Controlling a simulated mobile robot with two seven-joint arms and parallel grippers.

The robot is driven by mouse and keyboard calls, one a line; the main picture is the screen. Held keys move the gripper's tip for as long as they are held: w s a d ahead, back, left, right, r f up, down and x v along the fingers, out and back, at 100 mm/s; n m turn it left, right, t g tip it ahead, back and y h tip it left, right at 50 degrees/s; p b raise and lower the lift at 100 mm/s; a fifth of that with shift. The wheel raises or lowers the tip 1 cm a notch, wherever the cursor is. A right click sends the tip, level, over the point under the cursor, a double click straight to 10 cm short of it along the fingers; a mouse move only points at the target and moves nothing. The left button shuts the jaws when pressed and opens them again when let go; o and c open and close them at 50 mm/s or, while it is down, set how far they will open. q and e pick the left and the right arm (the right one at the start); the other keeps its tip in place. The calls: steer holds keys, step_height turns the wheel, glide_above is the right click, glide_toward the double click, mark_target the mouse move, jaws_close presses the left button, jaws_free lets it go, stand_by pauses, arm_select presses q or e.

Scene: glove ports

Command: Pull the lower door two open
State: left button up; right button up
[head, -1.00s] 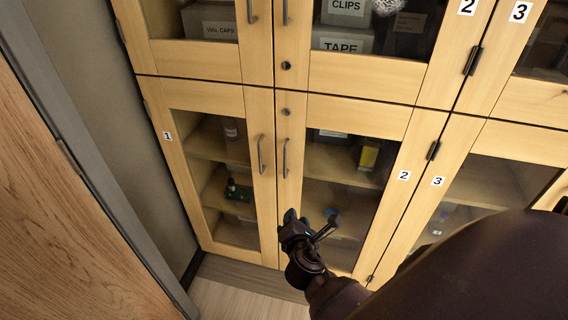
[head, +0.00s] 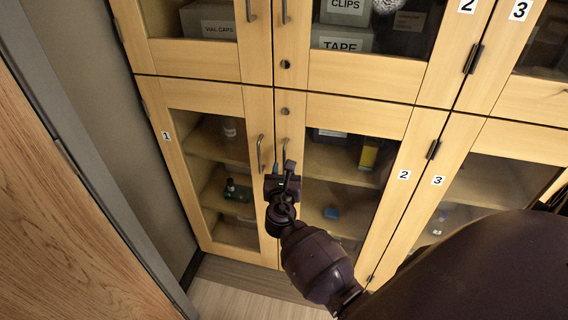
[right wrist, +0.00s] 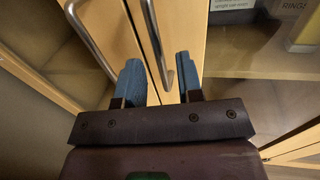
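Lower door two (head: 345,107) is a pale wood frame with a glass pane, marked with a "2" label, and it is shut. Its upright metal handle (head: 285,150) is at its left edge; the gripper partly hides it in the head view. My right gripper (head: 284,167) is at the lower part of this handle. In the right wrist view, the handle (right wrist: 155,40) runs down between the two blue fingertips of the open gripper (right wrist: 161,75). I cannot tell whether either finger touches it. My left gripper is not in view.
Lower door one (head: 258,107), shut, is just left, and its handle (head: 260,155) is close beside the gripper. Upper doors are shut above. A brown wooden panel (head: 60,220) stands at the left. Some floor (head: 235,285) shows below the cabinet.

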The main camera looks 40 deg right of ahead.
steer(key=shift+x, duration=1.65)
steer(key=shift+c, duration=0.5)
jaws_close()
